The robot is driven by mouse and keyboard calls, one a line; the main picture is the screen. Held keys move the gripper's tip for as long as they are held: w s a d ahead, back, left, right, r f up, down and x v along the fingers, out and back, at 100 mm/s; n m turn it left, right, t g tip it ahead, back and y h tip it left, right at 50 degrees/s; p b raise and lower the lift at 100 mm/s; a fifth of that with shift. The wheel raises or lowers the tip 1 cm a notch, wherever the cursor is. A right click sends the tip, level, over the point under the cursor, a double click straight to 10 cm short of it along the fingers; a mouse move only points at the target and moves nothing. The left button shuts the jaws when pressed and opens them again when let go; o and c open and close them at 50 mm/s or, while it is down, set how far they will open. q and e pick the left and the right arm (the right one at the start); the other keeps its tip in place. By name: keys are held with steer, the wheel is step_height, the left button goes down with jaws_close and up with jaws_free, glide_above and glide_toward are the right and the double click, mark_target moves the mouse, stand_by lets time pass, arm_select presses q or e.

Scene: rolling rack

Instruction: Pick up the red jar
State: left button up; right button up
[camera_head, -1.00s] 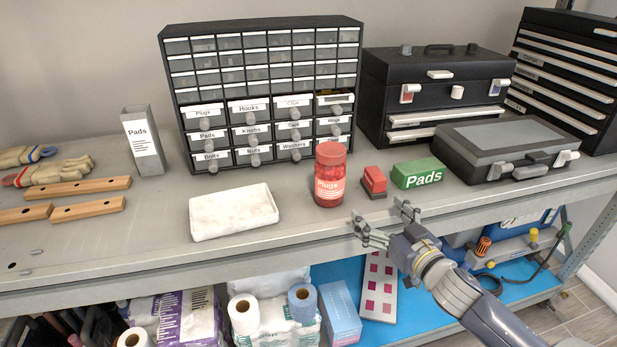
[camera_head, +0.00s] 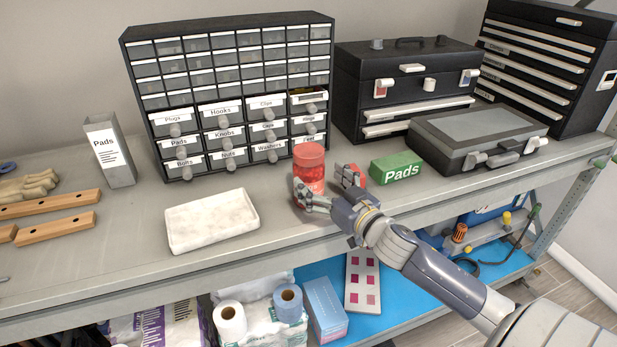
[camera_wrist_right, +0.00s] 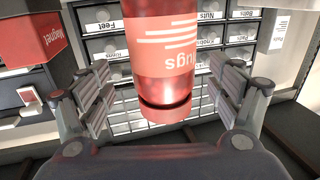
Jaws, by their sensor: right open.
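The red jar (camera_head: 309,163) stands upright on the workbench in front of the drawer cabinet, its lower part partly covered by my gripper in the head view. My right gripper (camera_head: 331,186) is open at the jar, its fingers on the near side. In the right wrist view the jar (camera_wrist_right: 160,60) appears upside down between the two spread fingers of the gripper (camera_wrist_right: 165,105), with gaps on both sides. My left gripper is not in view.
A red block (camera_head: 355,173), mostly hidden behind my gripper, stands close right of the jar, showing as a red box (camera_wrist_right: 30,40) in the wrist view. A green Pads box (camera_head: 397,168) is farther right. A white tray (camera_head: 212,222) lies left. The small-drawer cabinet (camera_head: 235,95) stands behind.

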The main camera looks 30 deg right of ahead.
mark_target(308, 170)
steer(key=w, duration=0.1)
steer(key=w+p, duration=0.1)
steer(key=w, duration=0.2)
steer(key=shift+a+r, duration=0.2)
steer(key=shift+r, duration=0.05)
steer(key=shift+w+f, duration=0.1)
steer(key=shift+w, duration=0.25)
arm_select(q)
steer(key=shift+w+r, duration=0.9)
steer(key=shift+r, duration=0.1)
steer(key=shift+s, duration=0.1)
arm_select(e)
steer(key=shift+s, duration=0.1)
steer(key=c, duration=0.4)
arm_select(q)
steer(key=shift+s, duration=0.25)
arm_select(e)
steer(key=c, duration=1)
